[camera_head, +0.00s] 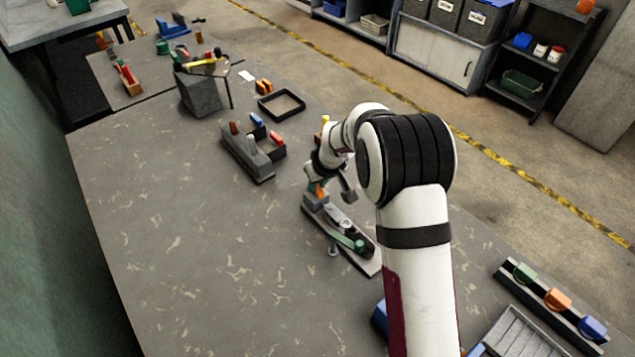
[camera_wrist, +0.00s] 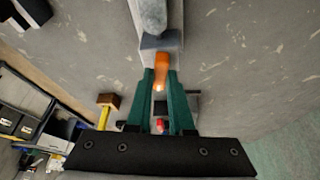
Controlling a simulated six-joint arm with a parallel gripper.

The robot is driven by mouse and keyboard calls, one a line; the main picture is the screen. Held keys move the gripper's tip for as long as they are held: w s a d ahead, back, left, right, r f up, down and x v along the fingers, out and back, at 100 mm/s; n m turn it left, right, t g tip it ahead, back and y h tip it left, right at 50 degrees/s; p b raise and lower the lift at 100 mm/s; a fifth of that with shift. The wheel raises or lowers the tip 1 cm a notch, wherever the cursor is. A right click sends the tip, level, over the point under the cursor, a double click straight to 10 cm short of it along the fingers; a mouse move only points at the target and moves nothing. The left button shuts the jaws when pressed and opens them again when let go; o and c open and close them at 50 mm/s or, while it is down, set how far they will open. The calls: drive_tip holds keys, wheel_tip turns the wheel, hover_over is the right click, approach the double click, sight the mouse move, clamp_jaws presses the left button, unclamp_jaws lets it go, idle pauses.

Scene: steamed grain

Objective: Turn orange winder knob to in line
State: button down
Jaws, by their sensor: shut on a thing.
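The orange winder knob (camera_wrist: 161,72) is in the wrist view, an upright orange piece between the two green fingers of my gripper (camera_wrist: 163,84). The fingers are closed on its sides. A blue-grey block (camera_wrist: 161,41) sits just beyond the knob on a pale base. In the head view the orange knob (camera_head: 320,190) is small, at the far left end of the winder fixture (camera_head: 342,238), beside my gripper. My arm hides part of the fixture. I cannot tell the knob's exact angle.
A grey block rack (camera_head: 246,156) with coloured pieces stands left of the fixture. A black tray frame (camera_head: 282,105) lies behind. A rack with green, orange and blue knobs (camera_head: 556,300) is at right. The table's left middle is clear.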

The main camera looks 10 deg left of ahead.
drive_tip(key=shift+m, duration=0.4)
drive_tip(key=m+h, duration=0.1)
drive_tip(key=m, duration=0.2)
drive_tip(key=shift+a, duration=0.1)
drive_tip(key=m+h, duration=0.1)
drive_tip(key=m, duration=0.2)
drive_tip(key=shift+a+m+h, duration=0.1)
drive_tip(key=shift+m+h, duration=0.2)
drive_tip(key=shift+h, duration=0.1)
drive_tip(key=m, duration=0.2)
drive_tip(key=m+h, duration=0.1)
drive_tip(key=m, duration=0.1)
drive_tip(key=shift+a+h, duration=0.1)
drive_tip(key=shift+h, duration=0.2)
drive_tip(key=shift+m+g+h, duration=0.4)
drive_tip(key=shift+m+h, duration=0.1)
drive_tip(key=shift+m, duration=1.3)
drive_tip(key=shift+a+m, duration=0.1)
drive_tip(key=shift+m, duration=0.2)
drive_tip(key=c, duration=0.8)
unclamp_jaws()
